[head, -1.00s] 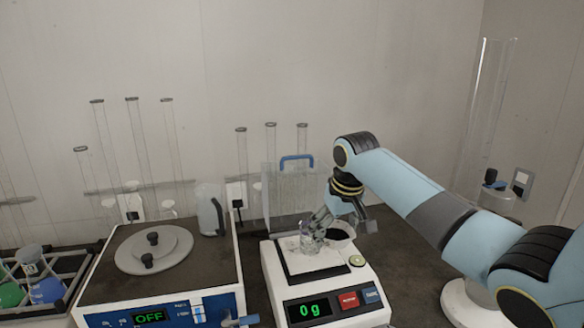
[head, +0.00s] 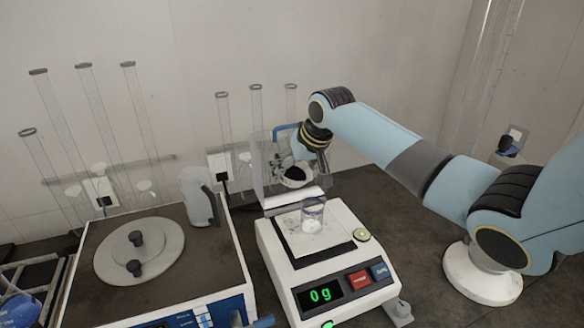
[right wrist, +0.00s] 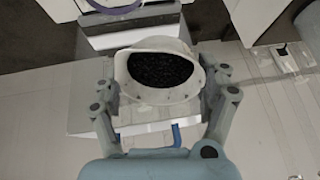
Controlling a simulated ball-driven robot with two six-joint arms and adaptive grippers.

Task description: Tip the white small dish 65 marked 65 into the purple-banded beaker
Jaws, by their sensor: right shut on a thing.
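My right gripper (head: 294,166) is shut on the white small dish (head: 295,178), behind and above the balance. In the right wrist view the dish (right wrist: 160,94) sits between the two fingers (right wrist: 162,84) and holds black granules. No mark on it is readable. The beaker (head: 313,212) is clear and stands upright on the balance pan, with something white low in it. A purple rim (right wrist: 112,8) shows at the top of the right wrist view. The dish is apart from the beaker. My left gripper is not in view.
The balance (head: 335,268) reads 0 g. A clear box with a blue handle (head: 284,128) stands just behind the dish. A hotplate-like unit (head: 165,290) with a round grey plate and a jug (head: 198,196) is at left. The bench right of the balance is mostly clear.

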